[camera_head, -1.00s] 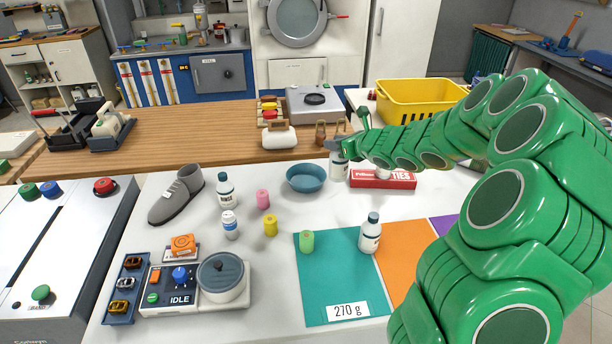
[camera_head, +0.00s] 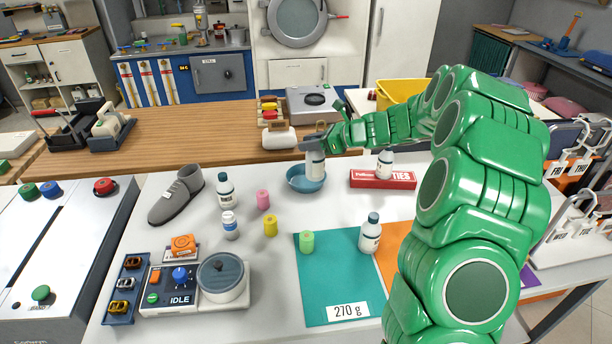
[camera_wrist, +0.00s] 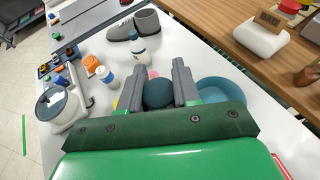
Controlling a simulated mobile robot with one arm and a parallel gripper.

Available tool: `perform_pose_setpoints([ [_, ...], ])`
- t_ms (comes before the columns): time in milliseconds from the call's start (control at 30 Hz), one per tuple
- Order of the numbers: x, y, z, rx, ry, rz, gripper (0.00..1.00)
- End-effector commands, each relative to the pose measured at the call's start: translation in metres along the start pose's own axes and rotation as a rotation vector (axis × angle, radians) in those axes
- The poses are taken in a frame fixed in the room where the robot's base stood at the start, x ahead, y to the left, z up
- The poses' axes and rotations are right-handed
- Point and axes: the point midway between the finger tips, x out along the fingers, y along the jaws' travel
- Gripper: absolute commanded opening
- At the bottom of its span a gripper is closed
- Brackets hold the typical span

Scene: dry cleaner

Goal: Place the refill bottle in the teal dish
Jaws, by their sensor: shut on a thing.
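My gripper (camera_head: 315,140) is shut on a white bottle (camera_head: 316,164), gripped near its top and upright. The bottle's dark teal cap (camera_wrist: 158,94) shows between my two fingers in the wrist view. The teal dish (camera_head: 297,185) is a round, shallow bowl on the white table. In the head view the bottle overlaps the dish's right half; I cannot tell whether its base touches the dish. In the wrist view the dish (camera_wrist: 222,88) lies right of my fingers, partly covered by one of them.
Similar bottles stand left of the dish (camera_head: 224,190), on the teal mat (camera_head: 370,235) and by the red box (camera_head: 385,181). Pink (camera_head: 263,199) and yellow (camera_head: 270,225) cylinders and a grey shoe (camera_head: 177,197) are to the left.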

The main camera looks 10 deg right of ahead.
Motion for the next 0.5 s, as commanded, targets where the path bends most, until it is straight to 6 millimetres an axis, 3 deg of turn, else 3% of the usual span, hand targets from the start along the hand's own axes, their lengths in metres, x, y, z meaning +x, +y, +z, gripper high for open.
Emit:
perform_pose_setpoints([
  [167,0.007,-0.002,-0.004,-0.012,0.001,0.025,0.00],
  [500,0.032,-0.034,-0.012,-0.013,0.000,0.026,0.00],
])
